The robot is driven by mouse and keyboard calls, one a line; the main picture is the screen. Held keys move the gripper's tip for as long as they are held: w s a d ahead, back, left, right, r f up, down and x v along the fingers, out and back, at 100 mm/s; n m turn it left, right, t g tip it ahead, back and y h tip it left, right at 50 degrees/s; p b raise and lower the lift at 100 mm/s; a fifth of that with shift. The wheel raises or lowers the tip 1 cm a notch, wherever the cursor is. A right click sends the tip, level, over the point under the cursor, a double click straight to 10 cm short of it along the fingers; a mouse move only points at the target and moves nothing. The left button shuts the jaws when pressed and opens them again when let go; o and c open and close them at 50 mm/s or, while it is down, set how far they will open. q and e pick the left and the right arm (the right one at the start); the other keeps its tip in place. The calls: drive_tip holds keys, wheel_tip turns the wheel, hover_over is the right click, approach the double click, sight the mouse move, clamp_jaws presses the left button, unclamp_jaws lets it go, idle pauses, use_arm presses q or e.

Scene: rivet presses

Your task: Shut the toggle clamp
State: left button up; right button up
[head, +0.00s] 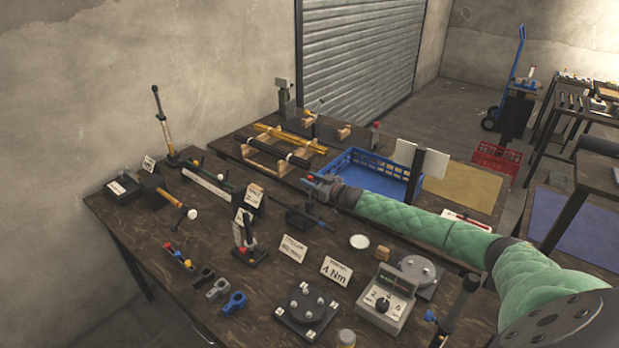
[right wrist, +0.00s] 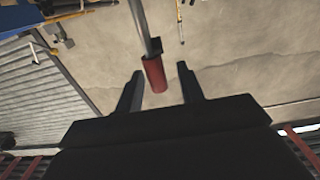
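The toggle clamp (head: 303,215) appears to be the dark metal fixture near the middle of the table in the head view, partly covered by my right gripper. Its red handle grip (right wrist: 155,75), on a grey metal lever, shows in the right wrist view between the two finger lines. My right gripper (head: 318,186) is open, with a visible gap between each finger and the grip. The fingers also show in the right wrist view (right wrist: 160,70). Whether the clamp's pad touches anything cannot be seen. My left gripper is not in view.
A blue crate (head: 345,163) lies behind my right gripper. A small stand with a red tip (head: 248,250) and label cards (head: 293,248) are in front. A dial box (head: 387,300) stands at the front right. Several tools crowd the table's left side.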

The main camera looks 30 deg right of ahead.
drive_tip(key=shift+w, duration=0.2)
drive_tip(key=shift+w+f, duration=0.2)
drive_tip(key=shift+s+r, duration=0.1)
drive_tip(key=shift+a, duration=0.1)
drive_tip(key=c, duration=0.4)
clamp_jaws()
